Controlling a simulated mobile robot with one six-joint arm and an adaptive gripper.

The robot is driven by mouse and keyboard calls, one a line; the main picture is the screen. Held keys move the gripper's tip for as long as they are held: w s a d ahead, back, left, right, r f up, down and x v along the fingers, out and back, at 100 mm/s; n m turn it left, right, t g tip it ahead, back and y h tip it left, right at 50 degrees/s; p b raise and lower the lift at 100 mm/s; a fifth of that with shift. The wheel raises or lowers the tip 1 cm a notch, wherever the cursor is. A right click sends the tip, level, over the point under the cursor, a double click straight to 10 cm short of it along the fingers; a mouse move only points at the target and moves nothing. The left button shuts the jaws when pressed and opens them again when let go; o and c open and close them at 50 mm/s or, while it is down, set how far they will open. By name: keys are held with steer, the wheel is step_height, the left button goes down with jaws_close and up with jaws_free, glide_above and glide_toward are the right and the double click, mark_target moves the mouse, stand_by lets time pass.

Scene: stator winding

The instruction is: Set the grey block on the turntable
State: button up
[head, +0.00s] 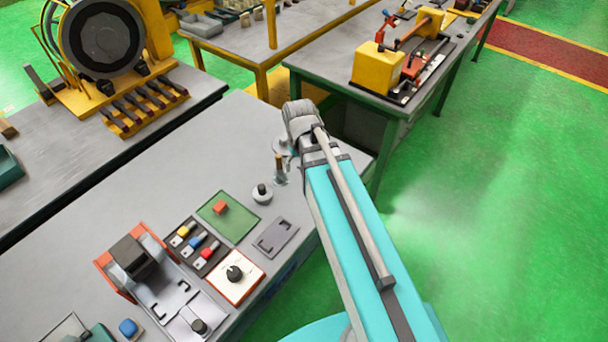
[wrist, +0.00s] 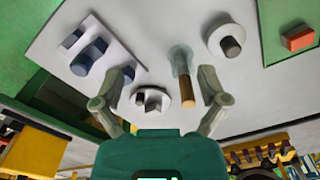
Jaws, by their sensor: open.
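My gripper (wrist: 166,72) is open in the wrist view, its two fingers spread wide with nothing gripped. Between and below the fingertips is a round pale disc (wrist: 160,105), turntable-like, with two small dark and grey pieces (wrist: 152,97) on it. I cannot tell for sure which piece is the grey block. A second pale disc (wrist: 218,33) carries a dark grey stub (wrist: 231,47); in the head view this disc (head: 262,199) stands near the bench's right side. In the head view my wrist hides most of the area under it.
A brown upright rod in a clear base (wrist: 186,92) stands close to the right finger. A green mat (head: 212,222) with a red block, a grey plate (head: 287,233) and a red-edged tray (head: 107,262) lie nearer on the bench.

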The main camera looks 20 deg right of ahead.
steer(key=shift+m, duration=0.6)
steer(key=s, duration=0.4)
steer(key=shift+s, duration=0.25)
